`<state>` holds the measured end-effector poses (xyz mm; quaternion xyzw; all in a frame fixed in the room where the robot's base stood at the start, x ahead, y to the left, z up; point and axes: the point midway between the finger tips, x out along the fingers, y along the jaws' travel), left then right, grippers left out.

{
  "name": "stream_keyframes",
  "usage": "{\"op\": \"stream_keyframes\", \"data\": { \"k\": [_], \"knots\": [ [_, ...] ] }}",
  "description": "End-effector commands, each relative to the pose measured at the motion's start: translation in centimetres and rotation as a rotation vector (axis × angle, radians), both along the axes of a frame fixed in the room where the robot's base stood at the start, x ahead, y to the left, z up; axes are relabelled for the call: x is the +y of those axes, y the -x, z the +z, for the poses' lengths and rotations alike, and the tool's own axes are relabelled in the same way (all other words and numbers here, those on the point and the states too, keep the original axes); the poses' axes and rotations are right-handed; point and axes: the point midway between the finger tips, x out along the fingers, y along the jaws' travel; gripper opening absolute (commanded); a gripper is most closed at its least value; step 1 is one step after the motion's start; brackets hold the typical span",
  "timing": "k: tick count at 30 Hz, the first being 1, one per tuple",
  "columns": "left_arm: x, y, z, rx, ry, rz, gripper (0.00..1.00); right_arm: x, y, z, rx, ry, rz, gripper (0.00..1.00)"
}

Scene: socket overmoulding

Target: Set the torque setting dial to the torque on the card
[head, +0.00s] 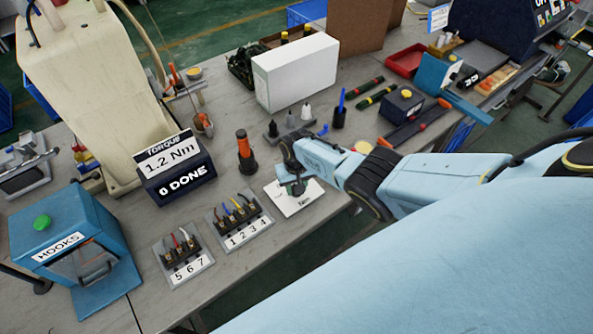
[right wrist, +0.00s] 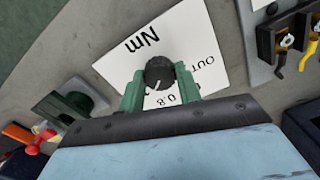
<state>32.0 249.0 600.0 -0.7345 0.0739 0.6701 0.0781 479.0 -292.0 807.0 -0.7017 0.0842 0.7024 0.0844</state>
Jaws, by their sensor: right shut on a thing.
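The torque dial is a round black knob (right wrist: 159,70) with a white pointer mark, on a white plate (right wrist: 200,35) printed "Nm", "OUT" and "0.8". In the right wrist view the mark points toward the picture bottom, just left of "0.8". Other scale numbers are hidden by my gripper. My right gripper (right wrist: 160,85) is shut on the knob, a green finger on each side. In the head view the right gripper (head: 293,187) covers the dial above its plate (head: 300,204). The torque card (head: 170,156) reads "1.2 Nm". My left gripper is not in view.
Racks labelled 1 to 4 (head: 247,232) and 5 to 7 (head: 190,270) sit left of the plate. An orange-and-black driver (head: 245,152) stands behind. A white box (head: 297,72) is farther back.

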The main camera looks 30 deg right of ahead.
Motion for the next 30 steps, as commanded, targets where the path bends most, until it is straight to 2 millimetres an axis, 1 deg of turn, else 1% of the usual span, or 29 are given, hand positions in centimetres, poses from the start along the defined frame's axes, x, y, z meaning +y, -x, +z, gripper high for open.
{"op": "stream_keyframes", "data": {
  "k": [6,13,19,30],
  "knots": [
    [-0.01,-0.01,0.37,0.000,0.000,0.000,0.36,0.05,-0.04,0.09,0.000,0.000,-0.148,0.11],
    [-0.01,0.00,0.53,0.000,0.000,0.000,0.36,-0.01,-0.05,0.08,0.000,0.001,-0.246,0.11],
    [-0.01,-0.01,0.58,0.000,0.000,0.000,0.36,-0.02,-0.05,0.05,0.000,0.000,-0.284,0.11],
    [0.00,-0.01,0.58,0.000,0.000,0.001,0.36,-0.03,-0.08,0.05,-0.001,0.001,-0.291,0.11]
  ]
}}
